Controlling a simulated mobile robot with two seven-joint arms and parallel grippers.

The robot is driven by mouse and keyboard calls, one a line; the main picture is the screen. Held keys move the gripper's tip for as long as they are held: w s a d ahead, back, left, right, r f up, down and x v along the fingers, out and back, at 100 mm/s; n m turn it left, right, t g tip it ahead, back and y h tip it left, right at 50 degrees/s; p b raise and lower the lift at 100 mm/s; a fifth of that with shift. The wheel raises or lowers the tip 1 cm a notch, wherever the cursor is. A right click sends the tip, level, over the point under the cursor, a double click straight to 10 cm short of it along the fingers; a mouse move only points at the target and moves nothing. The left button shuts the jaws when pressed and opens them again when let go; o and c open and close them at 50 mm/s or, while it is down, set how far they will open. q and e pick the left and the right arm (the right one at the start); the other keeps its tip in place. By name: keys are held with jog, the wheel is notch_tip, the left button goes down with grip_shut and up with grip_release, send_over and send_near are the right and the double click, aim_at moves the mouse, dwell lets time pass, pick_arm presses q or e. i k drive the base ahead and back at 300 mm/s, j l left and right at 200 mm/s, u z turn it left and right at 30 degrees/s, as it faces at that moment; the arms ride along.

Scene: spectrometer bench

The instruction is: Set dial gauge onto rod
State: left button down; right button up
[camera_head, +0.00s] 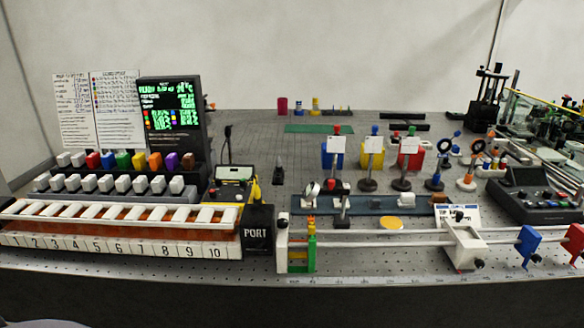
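No gripper of mine shows in the head view. I cannot pick out the dial gauge for certain. A small round-faced piece (313,190) stands at the near left end of a dark blue-grey strip, and round black-rimmed pieces on stands (477,147) are at the right; any of these is too small to read as a gauge. Long pale horizontal rods (380,237) run along the front right of the bench, through a white block (465,246) and a blue block (528,246). A thin dark upright (228,145) stands behind the yellow-and-black meter; I cannot tell which rod is the task's.
A numbered white rack (120,246) and a dark screen (170,115) fill the left. A black PORT box (258,231) stands beside the rack. A dark control box (535,195) is right.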

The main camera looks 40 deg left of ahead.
aim_at(313, 189)
jog(key=k+j, duration=0.15)
jog(key=j, duration=0.2)
jog(key=k+j, duration=0.15)
jog(key=j, duration=0.2)
jog(key=k+j, duration=0.15)
jog(key=j, duration=0.2)
